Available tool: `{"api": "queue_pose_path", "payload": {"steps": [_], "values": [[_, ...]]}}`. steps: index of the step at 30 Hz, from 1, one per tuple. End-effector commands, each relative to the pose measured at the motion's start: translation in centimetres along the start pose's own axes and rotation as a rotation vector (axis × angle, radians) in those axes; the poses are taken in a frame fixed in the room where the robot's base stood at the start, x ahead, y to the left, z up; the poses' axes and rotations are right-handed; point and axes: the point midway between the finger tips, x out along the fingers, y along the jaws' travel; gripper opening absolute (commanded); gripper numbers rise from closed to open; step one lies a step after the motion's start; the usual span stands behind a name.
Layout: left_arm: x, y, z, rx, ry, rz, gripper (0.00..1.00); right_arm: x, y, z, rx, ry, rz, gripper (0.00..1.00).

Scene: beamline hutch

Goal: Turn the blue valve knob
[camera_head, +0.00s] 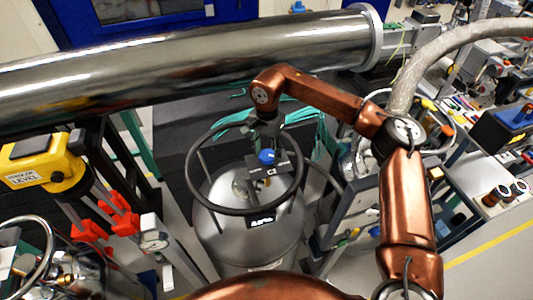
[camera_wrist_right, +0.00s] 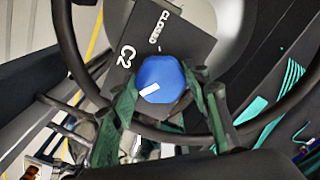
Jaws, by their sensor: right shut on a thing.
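The blue valve knob (camera_head: 267,156) sits on a dark plate above the grey gas cylinder (camera_head: 246,235), inside its black ring guard. In the right wrist view the knob (camera_wrist_right: 161,75) shows a white pointer mark at its lower left edge. The dark plate (camera_wrist_right: 133,40) behind it reads "C2" and "CLOSED"; the mark does not point at the word. My right gripper (camera_head: 268,143) comes down over the knob from above. In the wrist view its two green-tinted fingers (camera_wrist_right: 165,92) lie on either side of the knob, shut on it. My left gripper is not in view.
A large shiny metal pipe (camera_head: 180,65) crosses behind my right arm. The black ring (camera_head: 203,178) surrounds the knob. A yellow device (camera_head: 38,162) stands at left, and a cluttered bench (camera_head: 480,190) with a grey hose (camera_head: 440,50) at right.

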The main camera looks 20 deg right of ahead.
Motion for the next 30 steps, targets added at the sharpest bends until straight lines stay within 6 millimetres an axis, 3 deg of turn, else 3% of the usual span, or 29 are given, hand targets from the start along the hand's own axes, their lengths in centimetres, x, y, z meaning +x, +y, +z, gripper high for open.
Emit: {"api": "queue_pose_path", "payload": {"steps": [14, 15, 22, 30], "values": [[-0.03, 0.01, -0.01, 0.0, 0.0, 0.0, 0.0, -0.58, -0.16, -0.43, -0.009, 0.009, -0.011, 0.19], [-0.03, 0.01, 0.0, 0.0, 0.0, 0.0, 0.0, -0.58, -0.16, -0.42, -0.008, 0.009, -0.011, 0.44], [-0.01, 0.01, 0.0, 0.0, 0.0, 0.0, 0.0, -0.31, -0.1, -0.22, -0.011, 0.005, -0.006, 0.6], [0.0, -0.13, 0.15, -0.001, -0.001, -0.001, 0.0, -0.2, -0.07, -0.1, -0.013, 0.003, -0.004, 0.61]]}}
